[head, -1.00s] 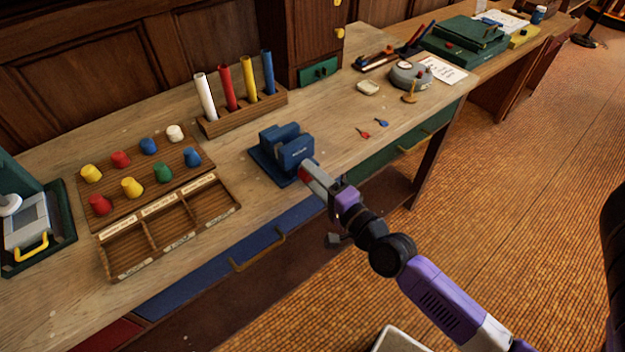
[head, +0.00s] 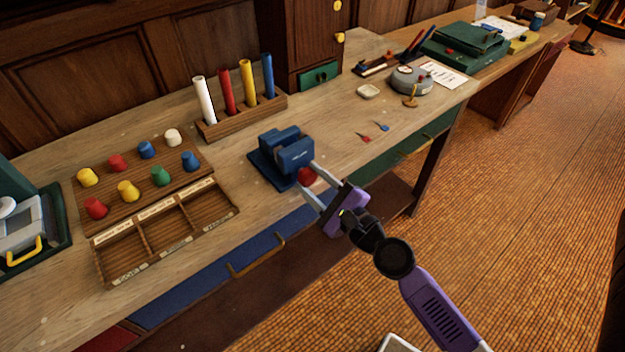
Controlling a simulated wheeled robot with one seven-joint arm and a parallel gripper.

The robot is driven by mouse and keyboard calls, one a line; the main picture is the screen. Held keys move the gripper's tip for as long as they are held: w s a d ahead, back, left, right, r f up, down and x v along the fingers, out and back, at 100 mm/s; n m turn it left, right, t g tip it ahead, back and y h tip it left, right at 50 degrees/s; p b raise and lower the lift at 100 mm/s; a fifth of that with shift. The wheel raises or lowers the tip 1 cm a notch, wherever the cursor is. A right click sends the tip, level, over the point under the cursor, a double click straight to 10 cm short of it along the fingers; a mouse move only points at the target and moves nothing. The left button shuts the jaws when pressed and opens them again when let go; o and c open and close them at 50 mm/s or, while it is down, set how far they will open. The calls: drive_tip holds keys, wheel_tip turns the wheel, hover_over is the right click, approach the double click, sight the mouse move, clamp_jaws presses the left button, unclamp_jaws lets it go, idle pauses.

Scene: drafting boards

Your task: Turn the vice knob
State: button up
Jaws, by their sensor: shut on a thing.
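The blue vice (head: 287,155) stands near the front edge of the wooden bench. Its red knob (head: 306,176) is on the side facing me. My gripper (head: 308,178) reaches in from the lower right, with one finger on the upper right side of the knob and the other on the lower left side. It is shut on the knob. The knob's front shows between the two fingers; the exact contact spots are too small to make out.
A compartment tray (head: 170,230) and a board of coloured pegs (head: 135,205) lie left of the vice. A rack of coloured tubes (head: 240,118) stands behind it. A blue drawer (head: 225,260) is below the bench edge.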

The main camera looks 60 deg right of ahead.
drive_tip(key=shift+f+m, duration=0.15)
drive_tip(key=shift+m, duration=0.45)
drive_tip(key=o, duration=1.4)
drive_tip(key=shift+c, duration=0.2)
drive_tip(key=b+v, duration=0.3)
drive_tip(key=v, duration=0.4)
drive_tip(key=shift+s+b, duration=0.3)
drive_tip(key=shift+s, duration=0.1)
